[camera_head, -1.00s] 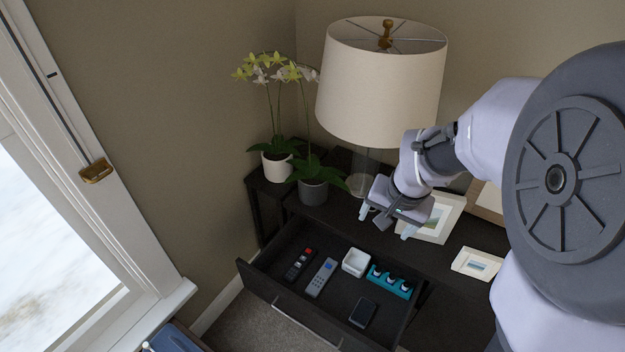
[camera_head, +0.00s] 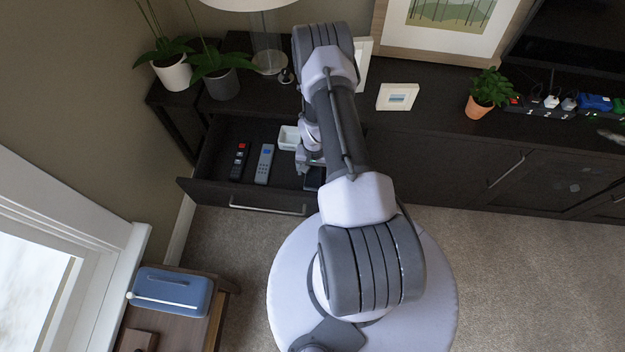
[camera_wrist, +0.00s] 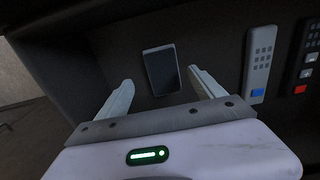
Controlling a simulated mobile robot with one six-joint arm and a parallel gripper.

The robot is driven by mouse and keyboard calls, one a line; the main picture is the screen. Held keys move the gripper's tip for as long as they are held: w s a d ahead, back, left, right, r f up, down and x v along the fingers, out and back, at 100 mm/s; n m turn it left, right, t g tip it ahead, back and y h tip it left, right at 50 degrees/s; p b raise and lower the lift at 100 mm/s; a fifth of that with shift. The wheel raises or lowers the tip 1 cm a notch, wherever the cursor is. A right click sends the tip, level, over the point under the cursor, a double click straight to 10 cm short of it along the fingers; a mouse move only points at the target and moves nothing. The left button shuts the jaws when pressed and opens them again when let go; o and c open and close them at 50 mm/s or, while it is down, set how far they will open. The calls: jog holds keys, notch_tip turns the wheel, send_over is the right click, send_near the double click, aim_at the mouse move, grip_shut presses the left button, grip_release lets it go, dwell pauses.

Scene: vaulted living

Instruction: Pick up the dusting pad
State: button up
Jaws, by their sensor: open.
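I cannot pick out a thing that is plainly a dusting pad. A small dark rectangular, phone-like object (camera_wrist: 162,69) with a pale edge lies on the drawer floor. In the head view it is mostly hidden by my arm (camera_head: 312,180). My gripper (camera_wrist: 160,76) is open and empty, its two fingers pointing toward this object from either side in the wrist view. The open black drawer (camera_head: 217,160) holds it. I cannot tell the height of the fingers above it.
A black remote (camera_head: 239,161), a grey remote (camera_head: 264,164) and a white dish (camera_head: 289,137) share the drawer. A blue box-like object (camera_head: 170,292) sits on the wooden side table.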

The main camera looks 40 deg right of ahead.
aim_at(313, 177)
jog(key=f+b, duration=0.1)
jog(key=f, duration=0.3)
jog(key=f+b, duration=0.1)
jog(key=shift+w+d+f+b, duration=0.1)
jog(key=shift+w+f+b, duration=0.25)
jog(key=shift+w+f, duration=0.05)
jog(key=shift+r, duration=0.15)
jog(key=shift+c, duration=0.7)
jog(key=c, duration=1.4)
notch_tip(313, 177, up, 10)
jog(key=p, duration=0.4)
